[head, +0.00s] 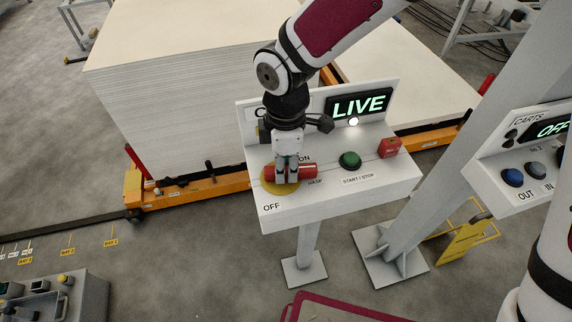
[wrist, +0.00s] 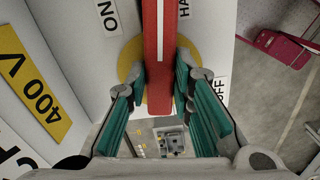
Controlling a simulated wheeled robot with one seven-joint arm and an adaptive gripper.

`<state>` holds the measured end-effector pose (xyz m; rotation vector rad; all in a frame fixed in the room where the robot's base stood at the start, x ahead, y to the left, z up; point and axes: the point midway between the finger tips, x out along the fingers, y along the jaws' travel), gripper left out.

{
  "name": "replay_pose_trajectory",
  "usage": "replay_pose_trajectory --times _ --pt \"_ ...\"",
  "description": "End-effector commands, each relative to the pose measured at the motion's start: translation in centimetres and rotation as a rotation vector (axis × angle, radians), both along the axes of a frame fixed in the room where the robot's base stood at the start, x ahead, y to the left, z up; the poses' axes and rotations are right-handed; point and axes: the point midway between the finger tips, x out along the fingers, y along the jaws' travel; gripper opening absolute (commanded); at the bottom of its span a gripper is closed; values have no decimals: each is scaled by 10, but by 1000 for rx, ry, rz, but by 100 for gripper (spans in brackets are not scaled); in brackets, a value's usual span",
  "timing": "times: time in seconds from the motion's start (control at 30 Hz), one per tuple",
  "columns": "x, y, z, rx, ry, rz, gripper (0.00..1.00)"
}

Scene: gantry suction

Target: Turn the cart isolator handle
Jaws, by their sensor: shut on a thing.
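The cart isolator handle (head: 308,172) is a red bar on a round yellow plate (head: 284,188), on the sloping top of a white control box (head: 340,198). Its free end points right in the head view, between the ON and HASP labels; OFF is printed at the lower left. My gripper (head: 286,180) comes down from above and is shut on the handle near the plate's middle, hiding part of it. In the wrist view the red handle (wrist: 158,60) runs between the teal finger pads. The box's display (head: 358,104) reads LIVE, beside a lit white lamp (head: 353,122).
A green button (head: 350,160) and a red block (head: 389,147) sit right of the handle. A second box (head: 520,165) marked CARTS, its display partly cut off, stands at the right beside a thick sloping post (head: 450,125). A tall board stack (head: 170,110) stands behind.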

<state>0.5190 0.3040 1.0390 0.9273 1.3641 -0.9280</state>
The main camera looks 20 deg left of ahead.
Motion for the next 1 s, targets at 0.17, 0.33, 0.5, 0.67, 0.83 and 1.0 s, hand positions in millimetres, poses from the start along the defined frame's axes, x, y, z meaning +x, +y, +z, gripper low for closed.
replay_pose_trajectory --times 0.17,0.33,0.5,0.67,0.83,1.0 --pt "2 1 0 2 -1 97 0" --pt "2 1 0 1 -2 155 0" --pt "2 1 0 0 -1 183 0" --pt "2 1 0 1 -2 192 0" --pt "2 1 1 1 -2 193 0" --pt "2 1 0 1 -2 192 37"
